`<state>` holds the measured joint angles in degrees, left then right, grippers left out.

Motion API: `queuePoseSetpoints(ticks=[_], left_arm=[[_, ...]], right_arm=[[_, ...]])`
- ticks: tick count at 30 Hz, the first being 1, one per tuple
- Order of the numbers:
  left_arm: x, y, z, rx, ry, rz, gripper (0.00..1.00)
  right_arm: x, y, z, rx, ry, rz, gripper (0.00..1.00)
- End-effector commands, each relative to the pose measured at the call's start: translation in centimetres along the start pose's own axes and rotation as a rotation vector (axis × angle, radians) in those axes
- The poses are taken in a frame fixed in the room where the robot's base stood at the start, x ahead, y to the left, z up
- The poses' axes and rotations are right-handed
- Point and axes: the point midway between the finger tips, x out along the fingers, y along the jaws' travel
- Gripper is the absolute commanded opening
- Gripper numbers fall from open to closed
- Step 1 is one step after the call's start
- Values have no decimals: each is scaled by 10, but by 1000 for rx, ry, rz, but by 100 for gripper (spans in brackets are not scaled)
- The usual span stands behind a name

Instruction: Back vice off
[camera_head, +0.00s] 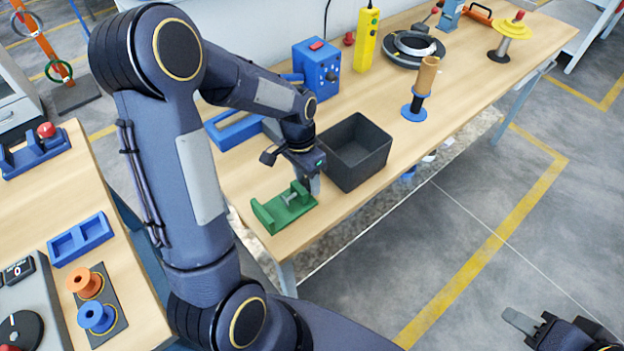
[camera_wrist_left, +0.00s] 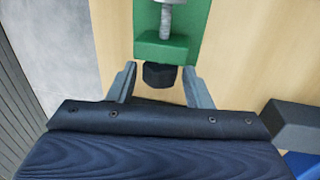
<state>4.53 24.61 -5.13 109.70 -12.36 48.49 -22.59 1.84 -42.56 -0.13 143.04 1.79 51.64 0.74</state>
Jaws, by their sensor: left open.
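The green vice (camera_head: 284,208) stands on the wooden bench near its front edge, left of the black bin. In the left wrist view the green vice (camera_wrist_left: 180,50) shows its grey screw (camera_wrist_left: 168,20) and a dark knob (camera_wrist_left: 159,75) at the near end. My left gripper (camera_head: 312,184) is at the knob end of the vice. In the left wrist view its two fingers (camera_wrist_left: 160,85) are apart, one on each side of the knob, with gaps showing. My right gripper (camera_head: 526,325) is at the bottom right over the floor, partly cut off, its jaw opening unclear.
A black bin (camera_head: 356,151) stands close to the right of my left gripper. A blue control box (camera_head: 317,67), a blue tray (camera_head: 235,131) and a spool stand (camera_head: 415,108) are on the bench. A second table with blue holders (camera_head: 81,240) is at left.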

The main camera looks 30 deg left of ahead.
Motion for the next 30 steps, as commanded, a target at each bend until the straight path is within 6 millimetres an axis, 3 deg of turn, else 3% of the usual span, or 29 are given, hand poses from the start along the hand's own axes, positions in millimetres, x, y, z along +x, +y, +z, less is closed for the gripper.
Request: queuePoseSetpoints(ticks=[6, 20, 27, 30], left_arm=[[-1, -5, 0, -2, 1, 170, 45], [0, -5, -1, 1, 1, 177, 45], [0, -5, -1, 1, 1, 176, 19], [0, -4, -1, 4, 0, 164, 19]], right_arm=[[-8, -3, -4, 0, 0, 0, 36], [-6, -3, -3, 0, 0, 0, 36], [-6, -3, -3, 0, 0, 0, 36], [-5, -2, -3, 0, 0, 0, 36]])
